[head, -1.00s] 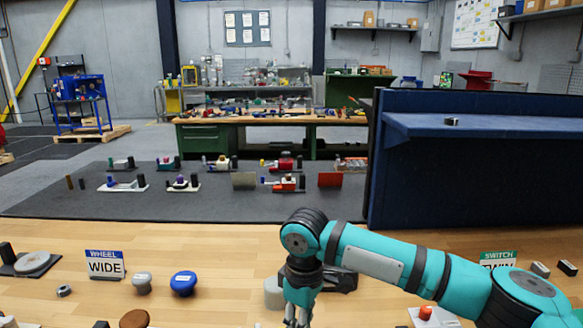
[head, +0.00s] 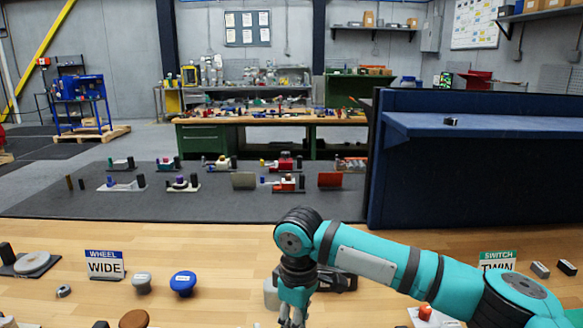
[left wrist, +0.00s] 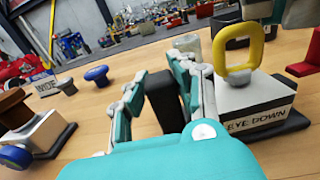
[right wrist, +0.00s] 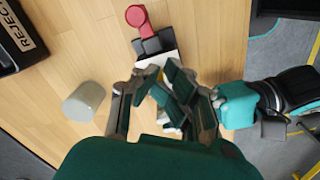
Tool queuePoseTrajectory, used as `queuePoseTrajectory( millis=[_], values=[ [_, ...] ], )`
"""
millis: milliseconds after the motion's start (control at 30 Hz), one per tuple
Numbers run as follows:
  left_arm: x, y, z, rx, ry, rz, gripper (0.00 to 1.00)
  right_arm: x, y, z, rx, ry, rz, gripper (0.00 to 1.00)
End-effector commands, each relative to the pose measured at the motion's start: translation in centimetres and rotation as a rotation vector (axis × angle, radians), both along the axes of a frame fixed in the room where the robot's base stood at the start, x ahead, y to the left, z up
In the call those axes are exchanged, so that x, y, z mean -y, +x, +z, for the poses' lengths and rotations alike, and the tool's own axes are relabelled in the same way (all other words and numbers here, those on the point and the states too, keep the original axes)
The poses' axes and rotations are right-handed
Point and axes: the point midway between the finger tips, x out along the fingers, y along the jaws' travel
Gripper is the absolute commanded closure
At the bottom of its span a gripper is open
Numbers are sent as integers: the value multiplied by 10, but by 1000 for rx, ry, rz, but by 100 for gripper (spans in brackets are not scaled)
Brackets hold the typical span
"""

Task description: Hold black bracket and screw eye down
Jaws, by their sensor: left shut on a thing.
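The yellow screw eye (left wrist: 238,50) stands upright on a grey block labelled EYE DOWN (left wrist: 255,105) in the left wrist view. The black bracket (left wrist: 163,98) stands just left of that block, between the fingers of my left gripper (left wrist: 165,85), which is shut on it. My left gripper is outside the head view. My right gripper (right wrist: 163,78) appears open in the right wrist view, above the screw eye (right wrist: 152,70), which its fingers partly hide. Contact with the eye cannot be told. In the head view my right gripper (head: 292,315) is cut off by the bottom edge.
A pale cylinder (head: 271,295) stands close to my right gripper. A black REJECT bin (right wrist: 18,35) is at the upper left of the right wrist view. A red-handled part (right wrist: 138,18) lies near the eye. Blue knob (head: 183,283) and WIDE sign (head: 104,265) stand left.

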Motion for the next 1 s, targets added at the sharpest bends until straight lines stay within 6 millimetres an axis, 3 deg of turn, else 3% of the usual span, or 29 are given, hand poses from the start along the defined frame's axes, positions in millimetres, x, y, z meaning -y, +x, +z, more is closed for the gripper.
queuePoseTrajectory(
  millis=[1000],
  values=[
    [6, -1, -1, 0, -1, -15, 100, -17, -23, -1, -6, 13, 14, 100]
  ],
)
